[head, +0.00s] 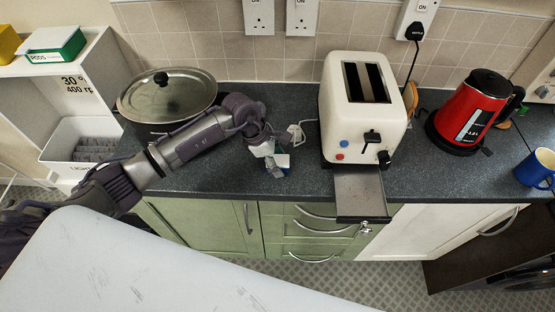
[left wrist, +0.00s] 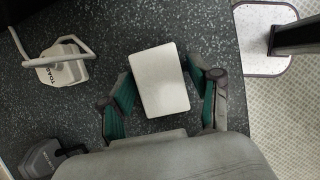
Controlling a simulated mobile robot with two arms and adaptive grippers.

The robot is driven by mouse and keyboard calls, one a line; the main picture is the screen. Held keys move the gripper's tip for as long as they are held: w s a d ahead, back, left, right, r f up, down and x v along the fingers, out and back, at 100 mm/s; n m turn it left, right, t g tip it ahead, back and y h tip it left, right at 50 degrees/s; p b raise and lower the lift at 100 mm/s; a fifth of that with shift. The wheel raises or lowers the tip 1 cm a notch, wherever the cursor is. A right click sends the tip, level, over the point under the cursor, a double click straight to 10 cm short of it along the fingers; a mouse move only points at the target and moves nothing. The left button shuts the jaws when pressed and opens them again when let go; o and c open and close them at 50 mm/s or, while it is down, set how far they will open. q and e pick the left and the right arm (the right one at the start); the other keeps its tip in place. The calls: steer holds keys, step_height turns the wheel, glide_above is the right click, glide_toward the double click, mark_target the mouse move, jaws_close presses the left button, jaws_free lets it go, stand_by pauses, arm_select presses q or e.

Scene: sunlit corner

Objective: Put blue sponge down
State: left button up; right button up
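The sponge (left wrist: 159,80) shows a pale, nearly white upper face in the left wrist view, between the two teal-padded fingers of my left gripper (left wrist: 159,66). The fingertips lie close beside its left and right edges. Whether they press on it is unclear. In the head view my left gripper (head: 274,152) points down at the worktop left of the toaster. A bit of the blue sponge (head: 284,171) shows below the fingers, at or just above the worktop. My right gripper is not in view.
The dark speckled worktop (head: 220,180) has free room left of the sponge. A cream toaster (head: 345,135) stands to the right, its grey tray (head: 360,190) reaching the front edge. A lidded pan (head: 165,95) stands behind my left arm. A white plug (left wrist: 62,65) lies nearby.

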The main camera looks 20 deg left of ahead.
arm_select(q)
steer(key=shift+r, duration=0.15)
steer(key=shift+r, duration=0.2)
steer(key=b+v, duration=0.3)
steer(key=v, duration=0.8)
steer(key=shift+r, duration=0.35)
steer(key=shift+s+a, duration=0.1)
steer(key=shift+a, duration=0.05)
